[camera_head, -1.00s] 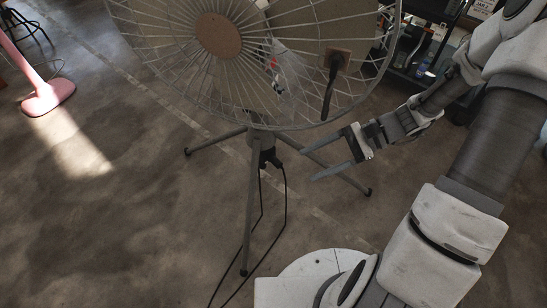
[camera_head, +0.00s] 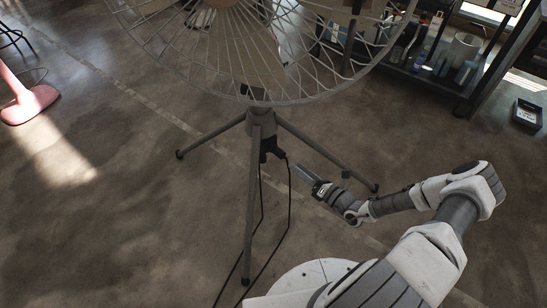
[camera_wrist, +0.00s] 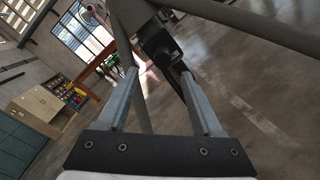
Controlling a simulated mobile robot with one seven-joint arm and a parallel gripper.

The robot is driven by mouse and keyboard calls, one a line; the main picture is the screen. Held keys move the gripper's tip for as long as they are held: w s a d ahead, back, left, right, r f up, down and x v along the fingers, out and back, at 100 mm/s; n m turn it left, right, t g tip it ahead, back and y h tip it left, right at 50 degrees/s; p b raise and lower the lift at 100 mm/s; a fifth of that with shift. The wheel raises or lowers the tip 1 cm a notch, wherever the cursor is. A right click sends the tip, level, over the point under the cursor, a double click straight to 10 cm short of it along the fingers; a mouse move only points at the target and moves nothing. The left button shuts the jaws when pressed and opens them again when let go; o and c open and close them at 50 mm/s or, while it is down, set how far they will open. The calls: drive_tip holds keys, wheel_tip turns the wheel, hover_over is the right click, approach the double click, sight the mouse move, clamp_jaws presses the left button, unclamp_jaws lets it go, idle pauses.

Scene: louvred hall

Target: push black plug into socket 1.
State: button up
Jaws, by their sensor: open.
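A black socket block (camera_head: 269,147) is fixed to the fan's tripod just below its hub. It also shows in the wrist view (camera_wrist: 157,42), ahead of my fingers. A black plug (camera_head: 281,154) seems to sit at the block's right side with a cable hanging from it. In the wrist view a dark plug-like part (camera_wrist: 173,66) lies beyond and between my fingertips. Socket numbers are not readable, and how deep the plug sits cannot be told. My gripper (camera_head: 299,170) is open, just right of the block and cable; its two fingers (camera_wrist: 158,78) are spread with nothing clasped between them.
The large wire fan cage (camera_head: 250,85) hangs above my gripper. Tripod legs (camera_head: 213,137) spread around the block, and two black cables run down to the floor. A shelf (camera_head: 440,75) stands at the back right.

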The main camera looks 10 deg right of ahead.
sight(283, 156)
drive_tip(key=shift+f+b+x, duration=0.2)
drive_tip(key=shift+b+x, duration=0.55)
drive_tip(key=shift+x, duration=4.3)
drive_tip(key=shift+d, duration=0.1)
clamp_jaws()
